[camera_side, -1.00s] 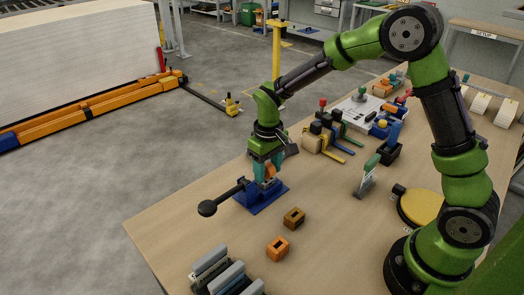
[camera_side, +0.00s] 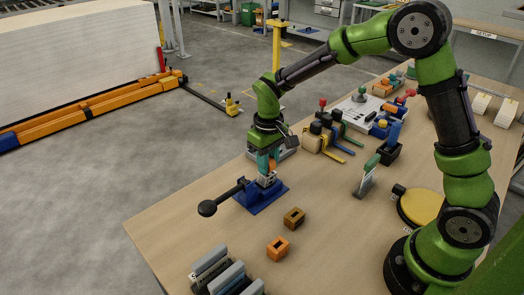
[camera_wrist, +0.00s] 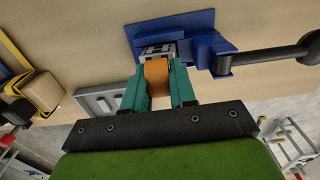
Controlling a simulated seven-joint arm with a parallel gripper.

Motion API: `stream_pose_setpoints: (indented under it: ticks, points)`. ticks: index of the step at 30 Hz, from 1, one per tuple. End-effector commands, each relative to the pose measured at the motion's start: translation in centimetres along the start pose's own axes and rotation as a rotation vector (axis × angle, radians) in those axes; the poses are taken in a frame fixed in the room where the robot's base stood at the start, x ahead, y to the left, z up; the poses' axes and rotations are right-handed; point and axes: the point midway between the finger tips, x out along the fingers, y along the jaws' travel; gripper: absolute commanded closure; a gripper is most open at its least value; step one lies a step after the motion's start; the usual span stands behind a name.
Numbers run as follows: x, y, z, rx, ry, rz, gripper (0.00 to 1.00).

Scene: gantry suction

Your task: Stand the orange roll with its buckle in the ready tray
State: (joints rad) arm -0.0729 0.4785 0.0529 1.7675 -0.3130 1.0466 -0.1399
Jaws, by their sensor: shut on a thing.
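My gripper (camera_side: 266,165) is over the blue fixture in the side view. In the wrist view, its teal fingers (camera_wrist: 158,88) are shut on the orange roll (camera_wrist: 157,78), which also shows in the side view (camera_side: 272,166). A silver-grey buckle (camera_wrist: 157,51) lies just beyond the roll, over the blue fixture (camera_wrist: 205,22). I cannot tell whether the buckle touches the fixture. The fixture (camera_side: 262,203) has a black-knobbed lever reaching left. A grey tray (camera_wrist: 95,101) is partly hidden behind my gripper; I cannot read a label on it.
A brown slotted block (camera_side: 294,217) and an orange slotted block (camera_side: 278,248) sit in front of the fixture. Grey racked pieces (camera_side: 222,275) stand at the front edge. Yellow, blue and green straps (camera_side: 335,150) lie to the right. The left table corner is clear.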

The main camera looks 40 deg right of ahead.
Motion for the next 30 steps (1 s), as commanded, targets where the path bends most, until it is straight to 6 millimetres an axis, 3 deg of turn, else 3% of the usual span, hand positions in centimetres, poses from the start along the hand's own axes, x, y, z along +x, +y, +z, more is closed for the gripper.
stream_pose_setpoints:
  ticks: [5, 11, 17, 24, 30]
  points:
    - [-1.8, 0.0, -0.1, 0.001, 0.003, 0.000, 1.00]
    - [-1.8, 0.3, 2.2, 0.001, 0.000, 0.000, 1.00]
    - [-2.2, 0.7, 6.1, 0.001, 0.000, 0.000, 1.00]
    - [-2.8, 1.4, 12.2, 0.001, 0.003, -0.001, 1.00]
    - [-3.0, 1.8, 15.0, 0.001, 0.001, 0.000, 1.00]
